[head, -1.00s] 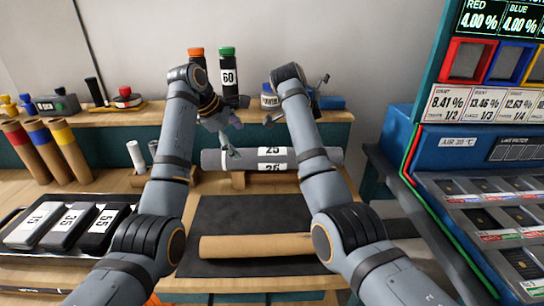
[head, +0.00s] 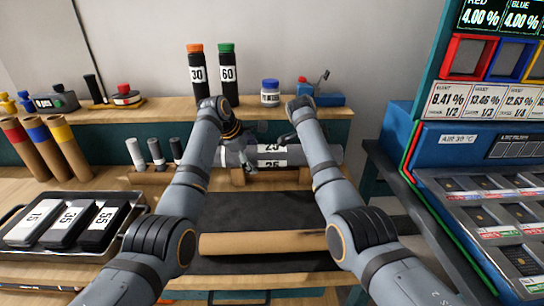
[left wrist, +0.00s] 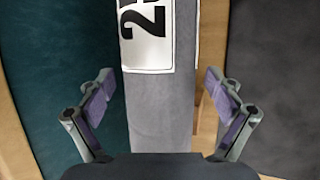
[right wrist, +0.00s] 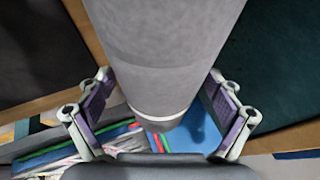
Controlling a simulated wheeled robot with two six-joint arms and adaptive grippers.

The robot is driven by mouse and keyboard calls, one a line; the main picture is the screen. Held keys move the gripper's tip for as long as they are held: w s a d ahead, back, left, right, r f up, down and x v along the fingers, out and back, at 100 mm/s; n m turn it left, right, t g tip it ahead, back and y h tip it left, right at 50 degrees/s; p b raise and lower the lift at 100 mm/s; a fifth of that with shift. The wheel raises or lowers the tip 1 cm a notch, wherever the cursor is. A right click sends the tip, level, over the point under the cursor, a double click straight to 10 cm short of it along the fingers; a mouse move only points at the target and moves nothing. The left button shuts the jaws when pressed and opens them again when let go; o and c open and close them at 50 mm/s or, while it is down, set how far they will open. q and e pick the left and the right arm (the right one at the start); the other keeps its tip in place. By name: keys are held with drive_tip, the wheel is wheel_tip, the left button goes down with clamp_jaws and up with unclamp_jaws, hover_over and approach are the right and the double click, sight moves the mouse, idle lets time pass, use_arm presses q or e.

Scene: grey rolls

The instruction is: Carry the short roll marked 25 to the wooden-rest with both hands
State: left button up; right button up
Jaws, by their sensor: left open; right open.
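The grey roll marked 25 (head: 270,150) lies level across a wooden rest (head: 238,179) at the back of the table. My left gripper (head: 246,160) is over the roll's left part. In the left wrist view its open fingers (left wrist: 160,108) stand on either side of the roll (left wrist: 160,112), with gaps, and the label shows at the top. My right gripper is mostly hidden by its arm in the head view. In the right wrist view its open fingers (right wrist: 160,106) stand on either side of the roll's end (right wrist: 155,75), with no clear grip.
A cardboard tube (head: 262,244) lies on the dark mat (head: 255,210) in front. A tray (head: 20,250) of numbered blocks sits at left. Bottles marked 30 (head: 198,75) and 60 (head: 228,76) stand on the shelf behind. A blue machine (head: 450,165) stands at right.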

use_arm(q)
drive_tip(key=shift+r, duration=0.1)
drive_tip(key=c, duration=1.9)
use_arm(e)
drive_tip(key=c, duration=1.9)
